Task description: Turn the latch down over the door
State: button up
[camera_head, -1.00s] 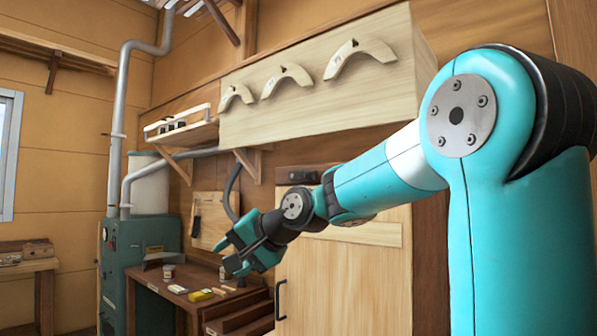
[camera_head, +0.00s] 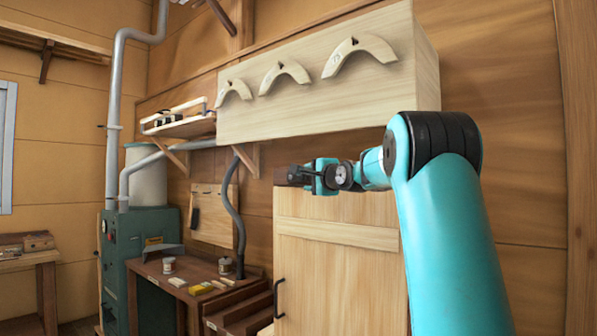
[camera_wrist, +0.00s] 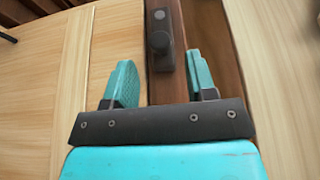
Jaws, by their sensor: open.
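The latch (camera_wrist: 163,60) is a short dark bar with a round knob on it. In the wrist view it lies along the brown wood strip beside the light wood door (camera_wrist: 118,40), not across the door. In the head view the latch (camera_head: 296,175) is mostly hidden behind my gripper, at the top edge of the door (camera_head: 335,270). The door looks closed. My gripper (camera_head: 312,178) is open. In the wrist view its fingers (camera_wrist: 161,80) stand on either side of the latch's near end, with a gap on each side. I cannot tell how deep they reach.
A long light wood box (camera_head: 320,95) with curved pieces on its front hangs on the wall above the door. A black door handle (camera_head: 279,298) is at the door's left edge. A workbench (camera_head: 150,270) with small items and a green cabinet (camera_head: 125,240) stand left.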

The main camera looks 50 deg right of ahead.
aim_at(299, 178)
jog(key=p+x, duration=0.2)
jog(key=x, duration=0.5)
jog(key=shift+w+d+p, duration=0.1)
jog(key=shift+w+p, duration=0.25)
jog(key=shift+p, duration=0.05)
grip_shut()
jog(key=shift+f, duration=0.1)
jog(key=shift+f, duration=0.1)
